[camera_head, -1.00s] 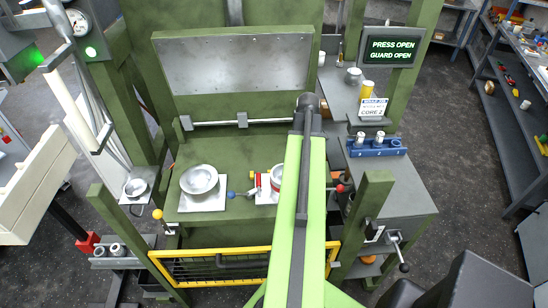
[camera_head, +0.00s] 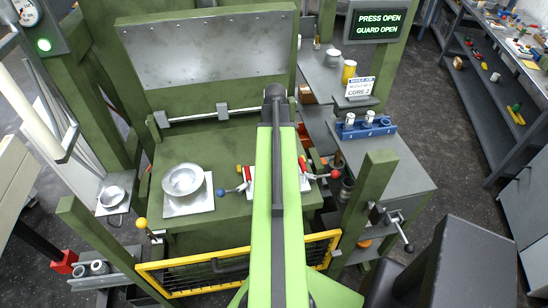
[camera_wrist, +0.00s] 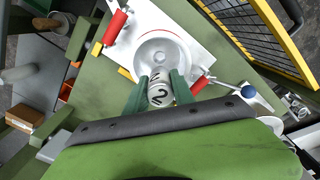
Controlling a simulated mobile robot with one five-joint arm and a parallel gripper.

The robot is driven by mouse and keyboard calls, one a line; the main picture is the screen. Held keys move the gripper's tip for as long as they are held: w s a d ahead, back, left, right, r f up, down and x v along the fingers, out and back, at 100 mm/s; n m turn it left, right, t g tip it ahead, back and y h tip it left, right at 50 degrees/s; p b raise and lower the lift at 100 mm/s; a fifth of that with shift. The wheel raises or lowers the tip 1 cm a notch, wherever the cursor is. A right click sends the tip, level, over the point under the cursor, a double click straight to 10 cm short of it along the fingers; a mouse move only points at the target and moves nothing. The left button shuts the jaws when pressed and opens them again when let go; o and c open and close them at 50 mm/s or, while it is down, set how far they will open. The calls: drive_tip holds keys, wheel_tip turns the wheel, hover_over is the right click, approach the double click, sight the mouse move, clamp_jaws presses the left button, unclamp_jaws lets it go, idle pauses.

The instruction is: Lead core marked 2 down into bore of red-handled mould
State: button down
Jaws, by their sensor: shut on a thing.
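The core marked 2 (camera_wrist: 160,93) is pale, with a dark 2 on its end. My gripper (camera_wrist: 160,88) is shut on it, one green finger on each side. The red-handled mould (camera_wrist: 184,50) is a round silver dish on a white plate in the wrist view, with a red handle (camera_wrist: 116,24) at upper left and another at lower right. The core overlaps the mould's near side in the picture. Its height over the bore, and whether it is in line with it, I cannot tell.
A second silver mould (camera_head: 183,180) sits on a white plate at left on the green press bed. A blue rack (camera_head: 381,128) holds white cores at right. A yellow guard (camera_head: 235,264) crosses the front. A blue ball knob (camera_wrist: 249,92) stands beside the mould. The screen reads PRESS OPEN, GUARD OPEN.

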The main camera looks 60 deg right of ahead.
drive_tip(key=shift+s+f, duration=0.2)
drive_tip(key=shift+f, duration=0.25)
wheel_tip(320, 180, down, 6)
drive_tip(key=b, duration=0.6)
drive_tip(key=shift+r, duration=0.1)
drive_tip(key=shift+f, duration=0.25)
drive_tip(key=shift+s+f+b, duration=0.1)
drive_tip(key=shift+f+b, duration=1.5)
drive_tip(key=shift+b, duration=0.25)
drive_tip(key=c, duration=1)
unclamp_jaws()
